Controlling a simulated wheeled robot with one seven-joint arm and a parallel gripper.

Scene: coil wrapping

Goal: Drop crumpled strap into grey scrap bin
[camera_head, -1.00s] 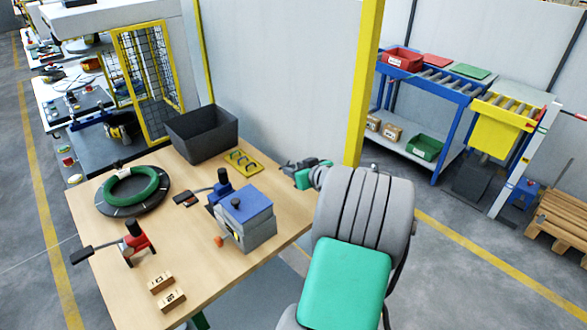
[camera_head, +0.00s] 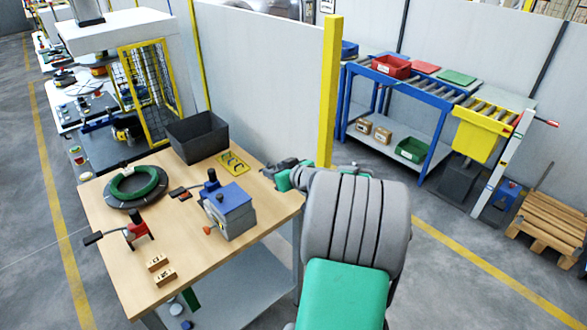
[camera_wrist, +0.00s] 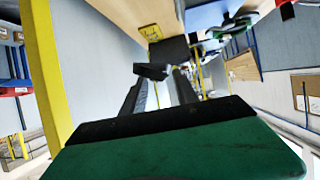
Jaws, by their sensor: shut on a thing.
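A dark grey open bin (camera_head: 198,138) stands at the back edge of the wooden table; I take it for the scrap bin. Its inside looks empty from here. My gripper (camera_head: 272,170) is at the table's back right corner, to the right of the bin and apart from it. In the wrist view my gripper (camera_wrist: 163,76) has its two dark fingers pointing away. A small dark piece (camera_wrist: 150,71) shows at the fingertips, apparently the crumpled strap; its shape is hard to make out. In the head view the held thing cannot be told from the gripper.
The table (camera_head: 115,235) holds a green coil (camera_head: 134,183) on a black turntable, a blue-grey machine (camera_head: 230,212), a red tool (camera_head: 137,231) and two wooden blocks. A yellow plate (camera_head: 232,163) lies between bin and gripper. A yellow post (camera_head: 331,90) stands behind my arm.

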